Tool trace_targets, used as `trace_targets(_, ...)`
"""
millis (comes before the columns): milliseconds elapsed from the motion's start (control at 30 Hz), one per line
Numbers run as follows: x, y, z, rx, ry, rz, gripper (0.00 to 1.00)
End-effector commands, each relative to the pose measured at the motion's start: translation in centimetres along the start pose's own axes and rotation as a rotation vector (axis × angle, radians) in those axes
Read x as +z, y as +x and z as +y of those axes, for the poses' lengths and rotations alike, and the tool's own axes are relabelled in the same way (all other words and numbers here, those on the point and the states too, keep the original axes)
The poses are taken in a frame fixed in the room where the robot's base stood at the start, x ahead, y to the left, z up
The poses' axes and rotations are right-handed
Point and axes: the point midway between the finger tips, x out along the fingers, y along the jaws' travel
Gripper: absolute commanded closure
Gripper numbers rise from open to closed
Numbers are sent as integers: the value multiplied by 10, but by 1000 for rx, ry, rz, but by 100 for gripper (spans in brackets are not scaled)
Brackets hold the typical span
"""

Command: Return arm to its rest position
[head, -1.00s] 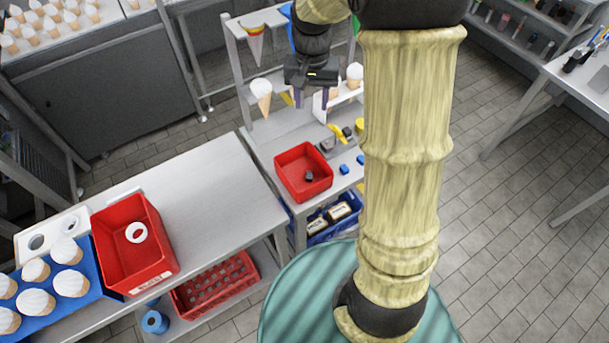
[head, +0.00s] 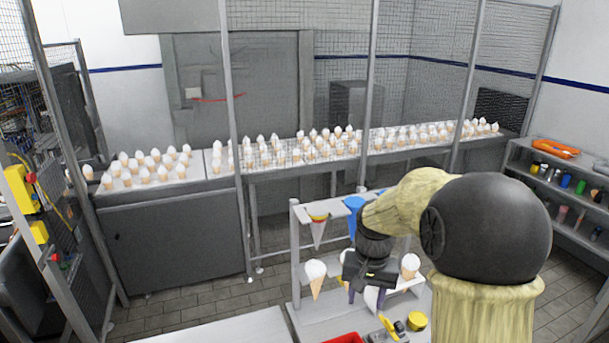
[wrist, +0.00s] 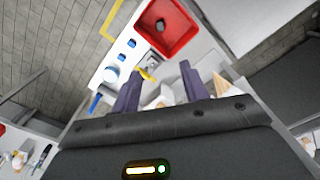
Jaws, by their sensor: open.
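My gripper (head: 366,298) hangs in front of the small cone rack (head: 297,250), above its worktop, with the fingers pointing down. In the wrist view my gripper (wrist: 160,88) shows two dark purple fingers spread apart with nothing held between them. A white-topped cone (head: 316,279) sits in the rack to the left of the gripper, and another white-topped cone (head: 410,266) sits to its right. My arm (head: 485,230) covers part of the rack's right side.
A red bin (wrist: 167,26) stands on the worktop, with a yellow item (wrist: 146,74) near it. A long counter (head: 150,197) with many ice-cream cones runs behind bars at the back. A shelf unit (head: 570,190) stands at the right. Tiled floor shows between them.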

Motion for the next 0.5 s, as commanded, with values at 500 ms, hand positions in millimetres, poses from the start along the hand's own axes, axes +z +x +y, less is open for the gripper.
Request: trace_targets(500,123,27,36,-31,-262,192,55)
